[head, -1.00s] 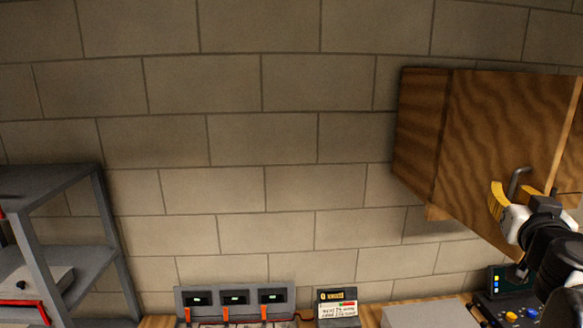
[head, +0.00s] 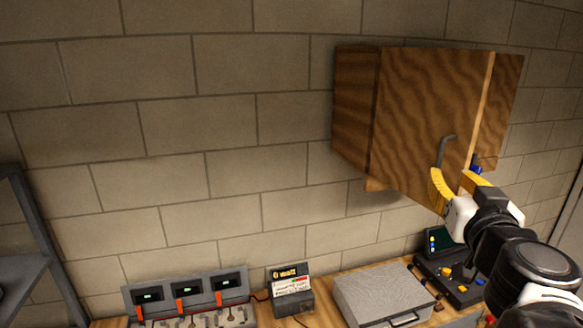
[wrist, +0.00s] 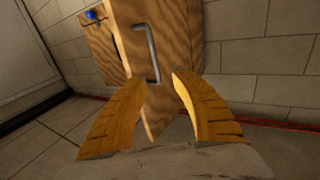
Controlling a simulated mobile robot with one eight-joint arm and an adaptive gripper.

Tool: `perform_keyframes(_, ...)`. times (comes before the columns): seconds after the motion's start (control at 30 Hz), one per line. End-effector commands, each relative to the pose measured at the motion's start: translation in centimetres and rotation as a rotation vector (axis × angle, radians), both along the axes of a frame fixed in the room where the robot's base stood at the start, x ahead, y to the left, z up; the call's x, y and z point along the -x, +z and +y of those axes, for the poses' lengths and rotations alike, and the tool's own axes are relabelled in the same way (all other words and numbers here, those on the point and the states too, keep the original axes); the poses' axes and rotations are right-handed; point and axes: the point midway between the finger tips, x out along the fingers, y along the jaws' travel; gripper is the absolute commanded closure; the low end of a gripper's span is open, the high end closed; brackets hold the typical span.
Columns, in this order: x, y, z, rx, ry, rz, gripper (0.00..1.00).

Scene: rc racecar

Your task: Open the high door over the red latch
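A wooden wall cabinet (head: 354,110) hangs high on the right in the head view. Its door (head: 420,110) carries a grey bent handle (head: 440,150) near a pale vertical edge; I cannot tell if the door is ajar. The door (wrist: 180,35) and handle (wrist: 152,50) also show in the wrist view. My gripper (head: 455,175) is open, its yellow fingers apart just below the handle. In the wrist view my gripper (wrist: 162,78) has the handle's lower end near its left fingertip; contact is unclear. No red latch is distinguishable on the cabinet.
A blue knob (head: 476,164) sits on the panel right of the door. Below are a bench with a grey case (head: 380,293), a control box (head: 450,275), a small display (head: 290,285) and a charger rack (head: 185,295). A grey shelf (head: 25,230) stands left.

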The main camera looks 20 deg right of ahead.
Motion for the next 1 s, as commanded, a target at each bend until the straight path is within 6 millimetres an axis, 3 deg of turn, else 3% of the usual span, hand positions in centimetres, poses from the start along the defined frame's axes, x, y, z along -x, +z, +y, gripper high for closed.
perform_keyframes(0.3, 2.0, 0.0, 1.0, 0.000, -0.001, 0.000, 0.68)
perform_keyframes(0.87, 2.0, 0.0, 1.1, 0.000, 0.000, 0.000, 0.68)
perform_keyframes(1.0, 1.3, -1.9, 2.1, -0.005, 0.039, 0.010, 0.68)
